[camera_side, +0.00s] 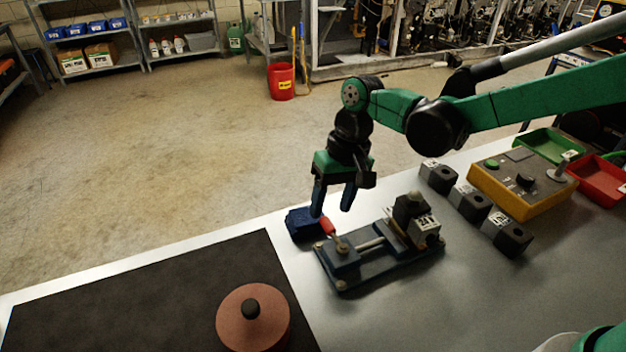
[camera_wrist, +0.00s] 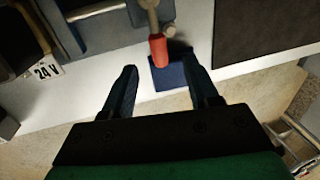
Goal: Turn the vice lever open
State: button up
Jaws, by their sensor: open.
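The vice (camera_side: 380,250) stands on the metal bench, with a dark block labelled 24 V (camera_side: 415,215) at its right end. Its lever has a red grip (camera_side: 327,227) at the left end, pointing toward the bench's far edge. The red grip also shows in the wrist view (camera_wrist: 158,50), pointing toward my gripper. My gripper (camera_side: 332,212) is open, with its blue fingers pointing down near the red grip. In the wrist view the grip lies between the lines of the two fingers (camera_wrist: 162,75), ahead of them. I cannot tell whether a finger touches it.
A blue block (camera_side: 302,224) sits at the bench edge beside the lever. Several dark blocks (camera_side: 470,203), a yellow control box (camera_side: 520,182), and green (camera_side: 552,146) and red trays (camera_side: 600,178) stand right. A copper-coloured round part (camera_side: 253,320) lies on the black mat (camera_side: 150,295).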

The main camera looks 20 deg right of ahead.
jog(key=shift+a+f, duration=0.25)
jog(key=shift+f, duration=1.05)
jog(key=shift+c, duration=0.2)
grip_shut()
